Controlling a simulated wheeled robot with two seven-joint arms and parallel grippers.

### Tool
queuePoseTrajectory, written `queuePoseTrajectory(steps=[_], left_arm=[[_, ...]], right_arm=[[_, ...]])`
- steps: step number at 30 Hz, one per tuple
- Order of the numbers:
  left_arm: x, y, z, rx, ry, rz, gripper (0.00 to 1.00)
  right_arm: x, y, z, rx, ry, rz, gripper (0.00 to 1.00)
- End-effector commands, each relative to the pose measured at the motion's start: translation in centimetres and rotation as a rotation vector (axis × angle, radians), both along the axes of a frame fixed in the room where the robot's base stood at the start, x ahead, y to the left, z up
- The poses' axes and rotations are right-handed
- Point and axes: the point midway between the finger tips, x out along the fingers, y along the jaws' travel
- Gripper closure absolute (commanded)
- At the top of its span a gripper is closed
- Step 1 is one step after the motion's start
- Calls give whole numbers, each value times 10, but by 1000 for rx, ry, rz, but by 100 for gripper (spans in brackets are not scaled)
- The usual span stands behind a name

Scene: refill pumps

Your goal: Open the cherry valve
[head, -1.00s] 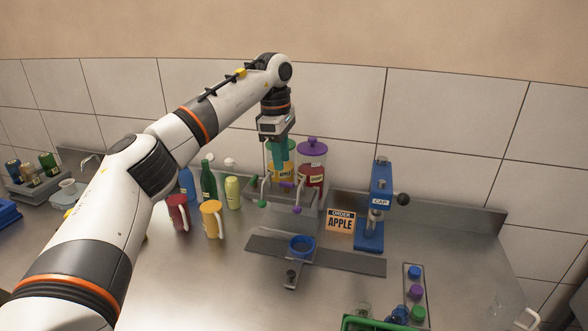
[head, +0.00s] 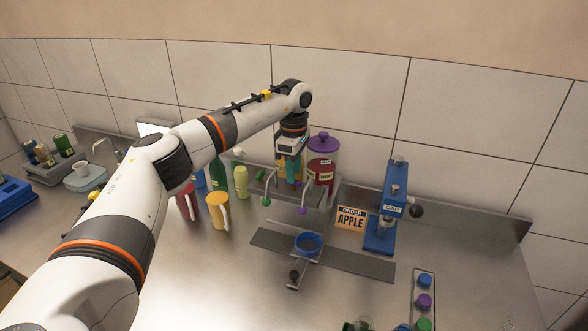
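The cherry dispenser (head: 324,160) is a clear jar with a purple lid, red liquid and a small label, at the back of the counter. A spout with a purple knob (head: 302,211) stands in front of it, apparently its valve. A second jar with yellow content (head: 284,190) is mostly hidden behind my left gripper; a spout with a green knob (head: 266,202) is in front of it. My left gripper (head: 289,176) points down over the spouts, left of the cherry jar. Its fingers are too small and overlapped to tell open from shut. My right gripper is out of view.
A blue ring holder (head: 308,244) sits on a dark rail (head: 270,241) below the spouts. A blue cap press (head: 390,205) and an "ORDER APPLE" sign (head: 351,219) stand to the right. A yellow mug (head: 217,210) and bottles stand left.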

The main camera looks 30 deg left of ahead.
Motion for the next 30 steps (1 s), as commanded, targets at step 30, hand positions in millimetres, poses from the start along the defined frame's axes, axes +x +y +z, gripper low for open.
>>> queuePoseTrajectory(steps=[30], left_arm=[[0,0,-20,0,-1,17,100]], right_arm=[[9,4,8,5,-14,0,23]])
